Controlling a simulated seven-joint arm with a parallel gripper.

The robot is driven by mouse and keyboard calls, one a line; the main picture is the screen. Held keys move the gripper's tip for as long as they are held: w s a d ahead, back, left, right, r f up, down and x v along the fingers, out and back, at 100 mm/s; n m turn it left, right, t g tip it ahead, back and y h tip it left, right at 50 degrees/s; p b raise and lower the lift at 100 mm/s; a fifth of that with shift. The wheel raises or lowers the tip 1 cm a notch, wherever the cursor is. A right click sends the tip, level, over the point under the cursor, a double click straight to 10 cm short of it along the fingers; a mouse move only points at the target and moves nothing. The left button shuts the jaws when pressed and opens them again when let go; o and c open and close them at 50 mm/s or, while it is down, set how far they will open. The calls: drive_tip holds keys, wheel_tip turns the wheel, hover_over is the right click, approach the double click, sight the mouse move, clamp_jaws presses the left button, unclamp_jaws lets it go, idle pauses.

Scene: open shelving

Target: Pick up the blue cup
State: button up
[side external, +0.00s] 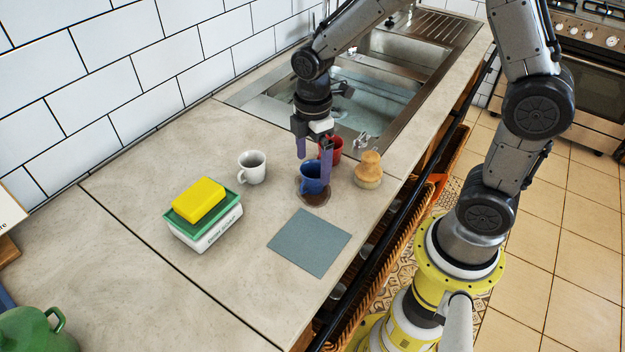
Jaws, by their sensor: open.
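The blue cup (311,180) stands upright on a round brown coaster (314,200) on the counter, in the middle of the side external view. My gripper (313,155) points down at the cup, with its purple fingers apart. One finger is at the cup's upper left and the other at its upper right. The fingertips overlap the cup's rim in this view; I cannot tell whether they touch it. The gripper is open and holds nothing. The fingers hide part of the cup's rim.
A red cup (336,146) stands close behind the blue one. A wooden-topped jar (368,170) is to the right, a white cup (251,166) to the left. A box with a yellow sponge (198,199) and a grey-blue mat (309,243) lie nearer. The sink (368,100) is behind.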

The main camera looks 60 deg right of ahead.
wheel_tip(320, 180, down, 5)
drive_tip(key=shift+a, duration=0.15)
drive_tip(key=shift+c, duration=0.2)
drive_tip(key=c, duration=1.4)
drive_tip(key=shift+r, duration=0.1)
